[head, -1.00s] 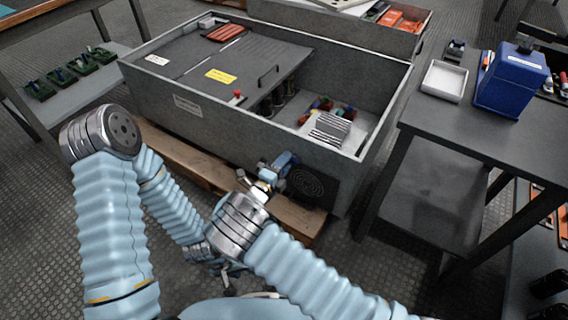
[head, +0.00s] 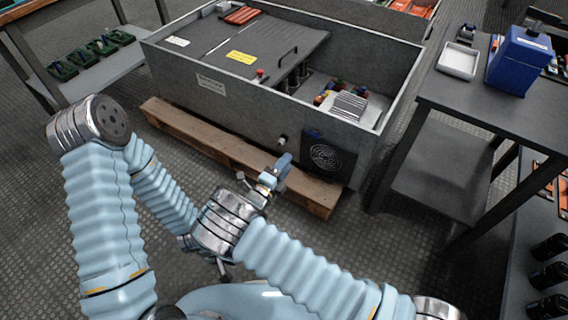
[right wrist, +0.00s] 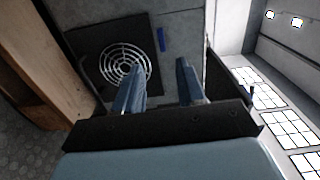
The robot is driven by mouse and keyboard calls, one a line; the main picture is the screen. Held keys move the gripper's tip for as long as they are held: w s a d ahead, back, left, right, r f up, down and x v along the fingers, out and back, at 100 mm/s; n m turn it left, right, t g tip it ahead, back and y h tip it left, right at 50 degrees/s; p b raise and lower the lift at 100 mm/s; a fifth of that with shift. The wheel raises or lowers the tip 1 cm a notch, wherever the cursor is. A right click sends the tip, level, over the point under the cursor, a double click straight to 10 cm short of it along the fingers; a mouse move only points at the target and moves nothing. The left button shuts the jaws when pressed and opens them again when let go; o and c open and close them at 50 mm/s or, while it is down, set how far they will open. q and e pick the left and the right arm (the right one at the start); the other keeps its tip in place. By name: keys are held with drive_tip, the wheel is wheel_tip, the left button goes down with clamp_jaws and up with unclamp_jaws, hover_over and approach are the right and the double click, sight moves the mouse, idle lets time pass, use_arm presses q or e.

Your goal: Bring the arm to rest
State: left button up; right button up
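My right arm (head: 310,265) is bent low in front of the grey capacitor cabinet (head: 225,95). My right gripper (head: 282,165) points at the lower front wall near the round fan grille (head: 325,157). In the right wrist view its two blue fingers (right wrist: 158,88) stand apart with nothing between them, and the fan grille (right wrist: 125,62) shows beyond them. My left arm (head: 100,200) is folded at the left, with its elbow raised and forearm sloping down. Its gripper (head: 222,270) is mostly hidden behind my right wrist, and its fingers cannot be made out.
The cabinet stands on a wooden pallet (head: 215,145), whose edge sticks out in front. A dark table (head: 490,120) at the right carries a white tray (head: 459,61) and a blue box (head: 518,62). A bench shelf (head: 95,72) is at the left. Patterned floor is clear before the pallet.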

idle(0.3)
drive_tip(key=s+d+f+m+g+y+p, duration=0.1)
drive_tip(key=s+d+f+m+g, duration=1.15)
drive_tip(key=s+d+m, duration=0.25)
drive_tip(key=s+a+f+m+g+y+p, duration=0.1)
drive_tip(key=s+a+m+g+y+p, duration=0.15)
drive_tip(key=s+m+g+y, duration=0.7)
wheel_tip(320, 180, up, 7)
drive_tip(key=s+a+m+t+y, duration=0.1)
drive_tip(key=m+t+y, duration=0.2)
drive_tip(key=m, duration=2.2)
drive_tip(key=t, duration=0.4)
drive_tip(key=shift+a+t, duration=0.25)
drive_tip(key=shift+t, duration=0.15)
